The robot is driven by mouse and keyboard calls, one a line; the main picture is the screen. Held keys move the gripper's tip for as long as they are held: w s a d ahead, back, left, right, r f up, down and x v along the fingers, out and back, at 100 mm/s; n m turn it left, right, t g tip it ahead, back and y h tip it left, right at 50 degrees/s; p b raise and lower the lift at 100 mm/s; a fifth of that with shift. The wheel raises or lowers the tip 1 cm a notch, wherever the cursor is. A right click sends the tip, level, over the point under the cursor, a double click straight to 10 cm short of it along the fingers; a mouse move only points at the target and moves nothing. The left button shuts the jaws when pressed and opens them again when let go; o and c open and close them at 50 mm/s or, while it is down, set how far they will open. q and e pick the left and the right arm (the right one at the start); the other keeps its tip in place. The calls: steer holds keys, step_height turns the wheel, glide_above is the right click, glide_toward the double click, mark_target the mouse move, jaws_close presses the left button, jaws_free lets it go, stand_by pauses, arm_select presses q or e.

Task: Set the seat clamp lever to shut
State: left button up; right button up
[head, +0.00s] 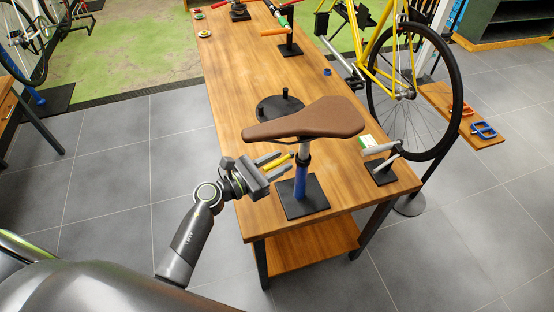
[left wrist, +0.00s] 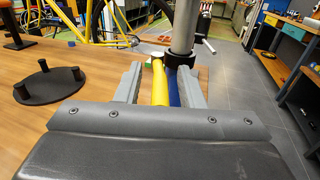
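The brown saddle (head: 305,119) sits on a silver seatpost (head: 305,145) that enters a blue tube (head: 300,182) on a black base plate (head: 302,203). A black seat clamp (head: 302,161) rings the top of the tube. Its yellow lever (head: 277,163) sticks out to the left, away from the post. My left gripper (head: 272,163) is open, with its fingers on either side of the lever. The left wrist view shows the yellow lever (left wrist: 160,83) between the spread fingers, with gaps beside it. My right gripper is not in view.
The wooden workbench (head: 240,90) holds a round black stand (head: 277,108) behind the saddle and a small stand with a silver handle (head: 382,160) at the right. A yellow bicycle (head: 385,70) stands beyond the bench. The bench front edge is close to my left arm.

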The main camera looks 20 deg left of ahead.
arm_select(q)
jaws_close()
stand_by(0.3)
